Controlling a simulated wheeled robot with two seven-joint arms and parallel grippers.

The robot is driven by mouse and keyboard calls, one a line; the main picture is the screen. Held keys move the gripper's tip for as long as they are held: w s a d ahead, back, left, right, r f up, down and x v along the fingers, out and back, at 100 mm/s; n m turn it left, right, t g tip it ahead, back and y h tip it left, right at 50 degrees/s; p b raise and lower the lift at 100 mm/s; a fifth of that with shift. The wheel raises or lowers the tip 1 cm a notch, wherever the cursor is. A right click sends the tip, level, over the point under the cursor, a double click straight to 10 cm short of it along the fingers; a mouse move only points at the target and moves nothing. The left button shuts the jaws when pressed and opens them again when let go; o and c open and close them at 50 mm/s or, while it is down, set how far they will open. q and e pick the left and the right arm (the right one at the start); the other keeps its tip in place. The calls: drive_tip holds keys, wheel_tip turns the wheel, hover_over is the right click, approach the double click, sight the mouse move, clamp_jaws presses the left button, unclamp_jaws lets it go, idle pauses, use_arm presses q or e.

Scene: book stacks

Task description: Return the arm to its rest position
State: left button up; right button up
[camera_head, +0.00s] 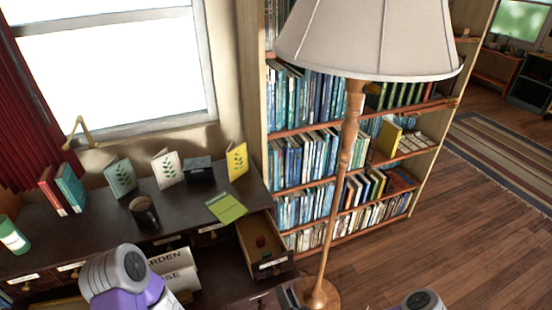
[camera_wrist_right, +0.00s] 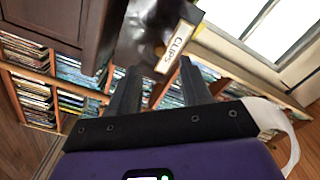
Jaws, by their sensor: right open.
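My right gripper (camera_wrist_right: 158,82) is open and empty in the right wrist view, its two dark fingers apart. Beyond the fingertips is the dark front of a drawer with a "CLIPS" label (camera_wrist_right: 176,46); I cannot tell the exact gap. In the head view, a dark bit of the right gripper (camera_head: 289,297) shows at the bottom edge, just below the pulled-out drawer (camera_head: 248,234). A joint of my right arm (camera_head: 420,300) shows at the bottom right. My left arm (camera_head: 125,272) shows at the bottom left; its gripper is not in view.
The floor lamp (camera_head: 338,190) stands close to the drawer. The bookshelf (camera_head: 262,110) is behind it. The dark desk (camera_head: 100,235) bears several books, a mug (camera_head: 144,212) and a green card (camera_head: 225,207). A small red item (camera_head: 260,241) is in the drawer. Open floor (camera_head: 470,230) lies right.

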drive_tip(key=s+a+f+n+g+y, duration=0.2)
drive_tip(key=s+f+n+g, duration=0.3)
drive_tip(key=s+f+g, duration=0.3)
drive_tip(key=s+d+f+g+h, duration=0.3)
drive_tip(key=s+d+g, duration=0.3)
drive_tip(key=s+g, duration=0.2)
drive_tip(key=shift+s+d+f+m+g+h, duration=0.15)
drive_tip(key=shift+d+f+m+g+h, duration=0.15)
drive_tip(key=shift+m, duration=0.1)
drive_tip(key=shift+a, duration=0.15)
drive_tip(key=shift+c, duration=0.5)
